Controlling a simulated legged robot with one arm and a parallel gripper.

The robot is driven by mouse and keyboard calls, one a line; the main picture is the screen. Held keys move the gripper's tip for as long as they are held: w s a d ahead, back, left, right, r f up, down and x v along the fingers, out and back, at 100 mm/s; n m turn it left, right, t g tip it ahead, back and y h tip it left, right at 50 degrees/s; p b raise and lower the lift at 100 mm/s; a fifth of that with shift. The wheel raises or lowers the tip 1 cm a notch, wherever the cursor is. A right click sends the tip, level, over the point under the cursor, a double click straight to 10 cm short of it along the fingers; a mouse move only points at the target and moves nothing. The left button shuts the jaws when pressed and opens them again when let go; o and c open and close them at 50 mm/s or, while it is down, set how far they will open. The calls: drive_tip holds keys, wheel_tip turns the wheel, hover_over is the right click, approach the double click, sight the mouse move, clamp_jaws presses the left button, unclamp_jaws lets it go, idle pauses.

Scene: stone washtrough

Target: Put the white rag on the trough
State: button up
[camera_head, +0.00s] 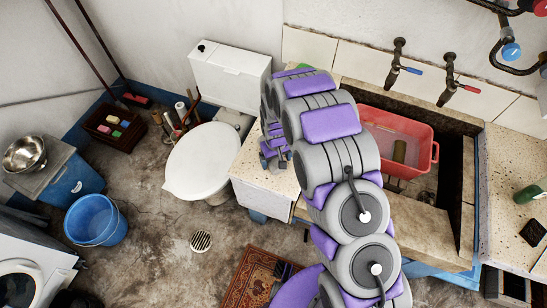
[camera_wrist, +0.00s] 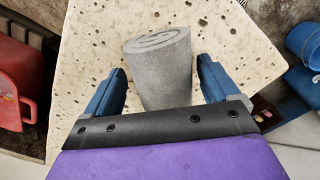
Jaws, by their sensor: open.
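A light grey rolled cloth (camera_wrist: 158,75), which looks like the white rag, stands on the speckled counter (camera_wrist: 95,30) in the wrist view. My gripper (camera_wrist: 160,72) is open, with one blue finger on each side of the roll and a visible gap to each. In the head view my gripper (camera_head: 275,150) is over the counter beside the toilet, and the roll is hidden behind my arm. The stone trough (camera_head: 425,232) is to the right in the head view, partly covered by my arm.
A red tub (camera_head: 412,128) sits inside the trough, under two wall taps (camera_head: 395,65). A green bottle (camera_head: 530,195) and a dark pad (camera_head: 534,232) lie on the right ledge. The toilet (camera_head: 203,160) is left of the counter. The trough's front ledge looks bare.

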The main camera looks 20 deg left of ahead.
drive_tip(key=shift+d+r, duration=0.1)
drive_tip(key=shift+d, duration=0.15)
drive_tip(key=shift+a+r, duration=0.25)
drive_tip(key=shift+r, duration=0.25)
wheel_tip(320, 180, up, 11)
drive_tip(key=p, duration=0.1)
drive_tip(key=shift+a+p, duration=0.15)
drive_tip(key=shift+p, duration=0.15)
drive_tip(key=shift+a, duration=0.1)
